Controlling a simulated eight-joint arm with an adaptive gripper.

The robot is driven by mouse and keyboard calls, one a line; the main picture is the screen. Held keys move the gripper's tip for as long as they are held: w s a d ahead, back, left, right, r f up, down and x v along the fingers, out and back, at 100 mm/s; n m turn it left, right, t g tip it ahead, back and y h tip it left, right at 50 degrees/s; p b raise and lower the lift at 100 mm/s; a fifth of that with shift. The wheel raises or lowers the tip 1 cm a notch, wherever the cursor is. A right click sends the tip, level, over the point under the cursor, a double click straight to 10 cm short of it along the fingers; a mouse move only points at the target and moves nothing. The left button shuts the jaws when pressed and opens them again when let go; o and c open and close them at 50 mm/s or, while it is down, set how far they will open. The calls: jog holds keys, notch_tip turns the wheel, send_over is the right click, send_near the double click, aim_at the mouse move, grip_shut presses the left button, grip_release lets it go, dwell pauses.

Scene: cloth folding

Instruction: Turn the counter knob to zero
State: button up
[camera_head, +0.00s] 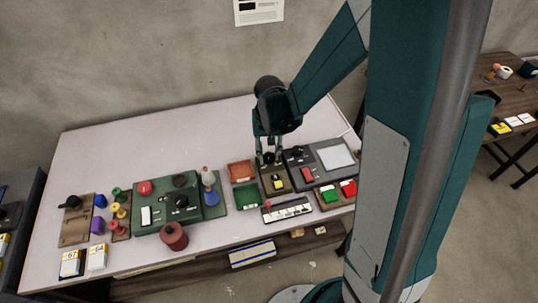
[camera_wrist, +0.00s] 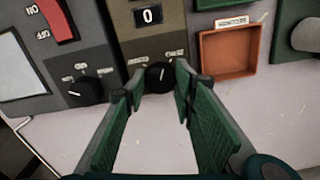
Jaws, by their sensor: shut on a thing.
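The counter (camera_head: 277,187) is a small olive-brown box in the middle right of the table. Its window (camera_wrist: 148,15) shows 0 in the wrist view. Its black round knob (camera_wrist: 160,77) with a white mark sits on the panel edge nearest my gripper, with small labels on both sides. My gripper (camera_wrist: 163,83) is shut on the knob, one green fingertip at each side. In the head view my gripper (camera_head: 268,158) comes down at the back of the counter, and the knob is hidden by the fingers.
An orange-brown tray (camera_wrist: 230,72) lies close beside the counter. A dark panel with a red switch (camera_wrist: 55,18) and a black dial (camera_wrist: 87,90) stands on the other side. A green tray (camera_head: 246,194) and a green console (camera_head: 165,215) lie further left. The back of the table is clear.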

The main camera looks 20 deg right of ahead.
aim_at(269, 156)
jog(key=m, duration=0.3)
jog(key=shift+m, duration=0.3)
dwell(0.4)
jog(key=o, duration=0.9)
jog(key=shift+r, duration=0.25)
jog(key=shift+r, duration=5.8)
jog(key=shift+r, duration=0.1)
